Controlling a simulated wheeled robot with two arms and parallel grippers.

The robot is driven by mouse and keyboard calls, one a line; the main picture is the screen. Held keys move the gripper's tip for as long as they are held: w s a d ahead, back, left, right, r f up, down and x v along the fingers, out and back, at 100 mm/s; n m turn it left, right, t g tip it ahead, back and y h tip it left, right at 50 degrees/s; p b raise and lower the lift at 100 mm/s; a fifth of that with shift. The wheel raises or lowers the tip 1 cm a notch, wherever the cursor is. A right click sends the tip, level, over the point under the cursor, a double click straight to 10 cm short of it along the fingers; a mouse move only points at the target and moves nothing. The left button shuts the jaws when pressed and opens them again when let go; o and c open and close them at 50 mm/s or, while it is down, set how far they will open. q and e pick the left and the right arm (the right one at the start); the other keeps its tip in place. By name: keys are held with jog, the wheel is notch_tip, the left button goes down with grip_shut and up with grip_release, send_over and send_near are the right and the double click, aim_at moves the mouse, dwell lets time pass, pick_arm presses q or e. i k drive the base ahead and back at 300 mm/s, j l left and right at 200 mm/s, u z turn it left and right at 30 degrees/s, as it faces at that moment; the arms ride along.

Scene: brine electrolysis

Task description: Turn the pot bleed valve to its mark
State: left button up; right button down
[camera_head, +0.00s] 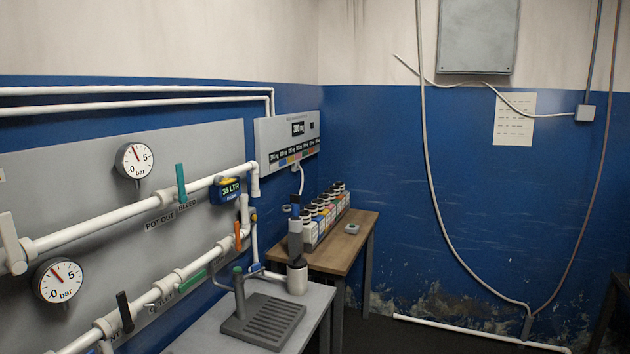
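The upper white pipe on the grey wall panel carries a teal valve lever (180,182), standing upright. Under it are a "POT OUT" label (160,219) and a second small label (187,206) that seems to read "BLEED". An orange lever (237,235) stands near the right end of the lower pipe, and a dark lever (124,310) tilts at its left. I cannot tell for certain which lever is the pot bleed valve, and no mark is legible. Neither of my grippers is in view.
Two round gauges (134,160) sit by the pipes, with a small "35 LTR" display (230,190). A grey bench with a drain tray (264,319) and tap stands below right. A wooden table (345,250) holds several bottles. A white handle (10,243) is at the left edge.

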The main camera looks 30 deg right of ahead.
aim_at(226, 181)
jog(key=z, duration=0.4)
jog(key=u, duration=0.35)
jog(key=i+l+u, duration=0.15)
jog(key=l+u, duration=0.85)
